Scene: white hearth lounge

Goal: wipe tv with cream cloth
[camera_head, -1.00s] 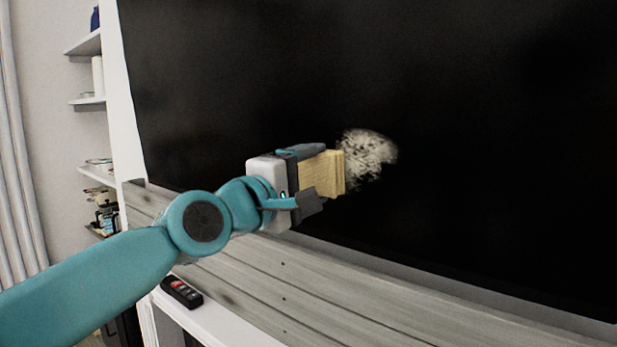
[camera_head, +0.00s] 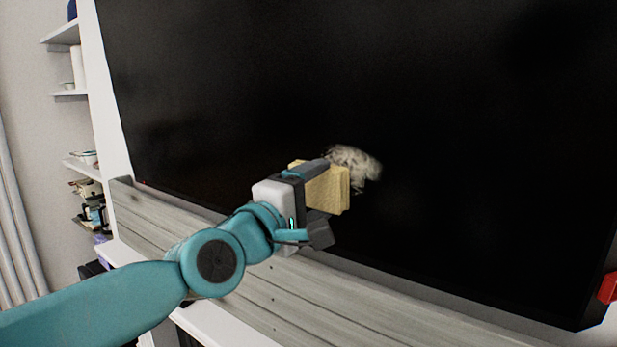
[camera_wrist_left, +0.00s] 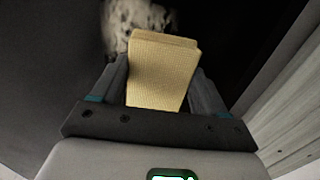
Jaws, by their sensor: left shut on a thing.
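The black TV (camera_head: 450,120) fills most of the head view. A pale, patchy smudge (camera_head: 358,165) shows on its screen, and it also appears at the top of the left wrist view (camera_wrist_left: 135,18). My left gripper (camera_head: 325,200) is shut on the cream cloth (camera_head: 330,190), a yellowish folded pad that also shows between the fingers in the left wrist view (camera_wrist_left: 162,75). The cloth is close to the screen, just left of and below the smudge; I cannot tell whether it touches. My right gripper is not in view.
A grey wooden beam (camera_head: 175,225) runs below the TV, with a white ledge (camera_head: 225,325) under it. White shelves (camera_head: 70,94) with small items stand at the left. A red object (camera_head: 608,288) shows at the right edge.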

